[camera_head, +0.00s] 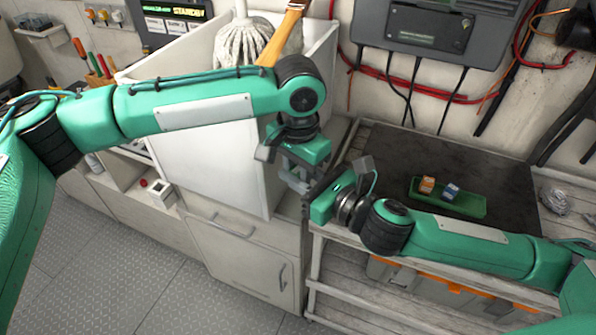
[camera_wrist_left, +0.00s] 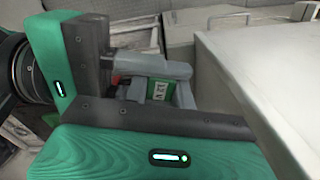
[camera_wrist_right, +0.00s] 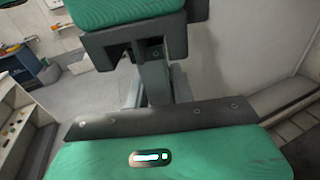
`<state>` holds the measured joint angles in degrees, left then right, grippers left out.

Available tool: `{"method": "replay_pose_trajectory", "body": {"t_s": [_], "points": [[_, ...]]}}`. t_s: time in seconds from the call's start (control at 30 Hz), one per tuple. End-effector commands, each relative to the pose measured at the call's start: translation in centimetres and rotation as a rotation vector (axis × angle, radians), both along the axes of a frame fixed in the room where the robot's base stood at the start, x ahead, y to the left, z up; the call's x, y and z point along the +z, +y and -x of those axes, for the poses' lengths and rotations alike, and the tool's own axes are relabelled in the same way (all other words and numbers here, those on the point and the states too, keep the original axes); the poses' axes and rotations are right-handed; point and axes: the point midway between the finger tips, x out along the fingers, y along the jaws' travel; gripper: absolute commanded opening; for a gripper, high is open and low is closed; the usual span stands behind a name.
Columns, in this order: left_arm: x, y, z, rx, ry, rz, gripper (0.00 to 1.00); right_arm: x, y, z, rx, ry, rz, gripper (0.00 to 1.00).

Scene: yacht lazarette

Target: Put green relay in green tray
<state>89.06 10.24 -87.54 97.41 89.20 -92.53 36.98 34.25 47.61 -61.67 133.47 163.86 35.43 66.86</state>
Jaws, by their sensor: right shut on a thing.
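The green relay (camera_wrist_left: 158,90) shows in the left wrist view as a small green block with a white mark, between grey fingertips. My right gripper (camera_head: 311,190) is shut on it; its grey finger lies across the relay's upper side in that view. My left gripper (camera_head: 296,175) is right beside it, with its fingers apart on either side of the relay. The relay is hidden in the head and right wrist views. The green tray (camera_head: 474,209) lies on the dark mat at right, holding an orange relay (camera_head: 427,185) and a blue relay (camera_head: 450,191).
A tall white bin (camera_head: 190,140) with a mop (camera_head: 245,45) stands beside my left gripper. A dark mat (camera_head: 430,160) covers the bench at right, mostly bare around the tray. Red and black cables (camera_head: 420,90) hang on the back wall.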

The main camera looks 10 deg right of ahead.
Motion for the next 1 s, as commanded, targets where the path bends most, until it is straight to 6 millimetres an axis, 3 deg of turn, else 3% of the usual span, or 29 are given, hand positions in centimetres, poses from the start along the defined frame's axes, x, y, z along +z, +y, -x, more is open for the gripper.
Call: {"method": "replay_pose_trajectory", "body": {"t_s": [0.03, 0.13, 0.17, 0.53, 1.0], "points": [[0.0, 0.0, 0.0, -0.001, 0.000, 0.000, 0.03, 0.0, 0.0, 0.0, 0.000, 0.000, 0.000, 0.29], [0.0, 0.0, 0.0, -0.001, 0.000, 0.000, 0.03, 0.0, 0.0, 0.0, 0.000, 0.000, 0.000, 0.48], [0.0, 0.0, 0.0, -0.001, 0.000, 0.000, 0.03, 0.0, 0.0, 0.0, 0.000, 0.000, 0.000, 0.50], [0.0, 0.0, 0.0, -0.001, 0.000, 0.000, 0.03, 0.0, -0.4, 0.5, -0.001, 0.002, 0.001, 0.50], [0.0, 0.0, 0.0, 0.000, 0.000, 0.000, 0.03, 0.2, -4.4, 5.1, -0.001, 0.002, 0.001, 0.50]]}}
